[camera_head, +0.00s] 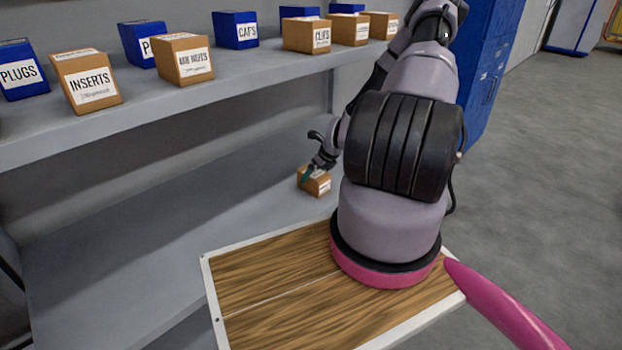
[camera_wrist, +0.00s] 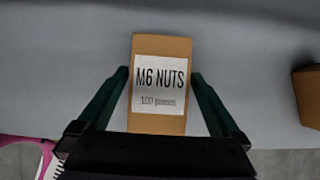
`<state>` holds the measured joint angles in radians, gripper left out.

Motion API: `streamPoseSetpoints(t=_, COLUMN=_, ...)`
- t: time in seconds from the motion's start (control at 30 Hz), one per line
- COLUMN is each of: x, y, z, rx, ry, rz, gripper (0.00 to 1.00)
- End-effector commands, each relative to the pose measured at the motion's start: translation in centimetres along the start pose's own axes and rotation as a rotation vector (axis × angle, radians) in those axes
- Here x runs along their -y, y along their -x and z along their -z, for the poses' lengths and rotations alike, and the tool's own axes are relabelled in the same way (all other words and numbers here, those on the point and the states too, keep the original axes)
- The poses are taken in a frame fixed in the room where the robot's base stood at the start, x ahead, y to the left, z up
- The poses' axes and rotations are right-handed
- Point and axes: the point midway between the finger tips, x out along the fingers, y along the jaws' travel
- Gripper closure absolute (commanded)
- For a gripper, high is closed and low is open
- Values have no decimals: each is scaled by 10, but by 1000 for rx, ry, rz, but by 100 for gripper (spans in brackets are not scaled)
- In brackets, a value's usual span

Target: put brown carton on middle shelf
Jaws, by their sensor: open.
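A small brown carton (camera_head: 316,184) with a white label rests on the lower of the two shelf boards in the head view, near its right end. In the wrist view the brown carton (camera_wrist: 160,122) reads "M6 NUTS". My gripper (camera_wrist: 160,76) is open, with one green finger on each side of the carton and small gaps showing between. In the head view my gripper (camera_head: 309,173) reaches down at the carton, and my arm hides part of that area. The lower shelf board (camera_head: 150,225) is grey and mostly bare.
The upper shelf board (camera_head: 150,112) overhangs the lower one and holds several brown and blue cartons. Another brown carton (camera_wrist: 309,95) shows at the right edge of the wrist view. A blue cabinet (camera_head: 487,75) stands behind my arm. Open floor (camera_head: 550,180) lies right.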

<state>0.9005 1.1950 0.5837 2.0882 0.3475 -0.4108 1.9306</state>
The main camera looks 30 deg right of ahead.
Motion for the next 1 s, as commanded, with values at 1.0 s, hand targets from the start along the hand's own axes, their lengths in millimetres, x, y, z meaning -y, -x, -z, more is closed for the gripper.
streamPoseSetpoints(t=1.0, x=0, y=89, z=0, rx=0, ry=-1, rz=0, gripper=0)
